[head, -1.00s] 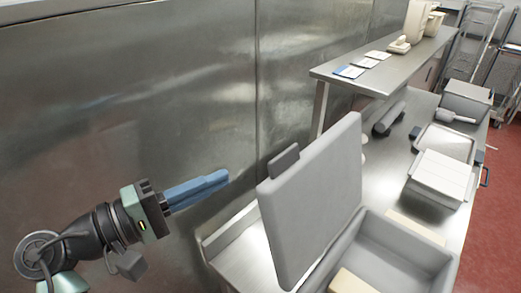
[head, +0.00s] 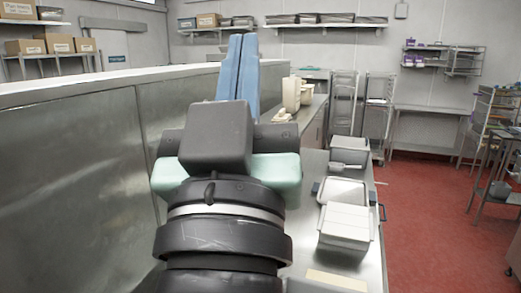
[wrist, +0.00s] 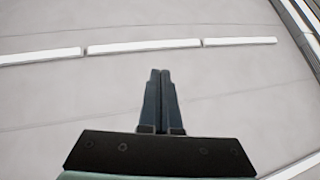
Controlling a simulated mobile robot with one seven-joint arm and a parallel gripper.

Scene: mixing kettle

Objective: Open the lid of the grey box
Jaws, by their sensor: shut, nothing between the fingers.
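My gripper (head: 243,38) is raised in front of the head camera, its two blue fingers together and pointing up. It also shows in the wrist view (wrist: 160,72), shut and empty against what looks like the ceiling. Only a sliver of grey, probably the rim of the grey box (head: 312,287), shows at the bottom edge of the head view, beside my arm. The box's lid and the rest of it are hidden behind my arm or below the picture. The gripper is well above and apart from the counter.
A steel counter (head: 369,262) runs away on the right, with a beige board (head: 336,279), a white-lidded container (head: 345,221), a tray (head: 343,191) and another grey container (head: 350,151). A steel wall (head: 80,190) stands left. Red floor (head: 430,225) is open at right.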

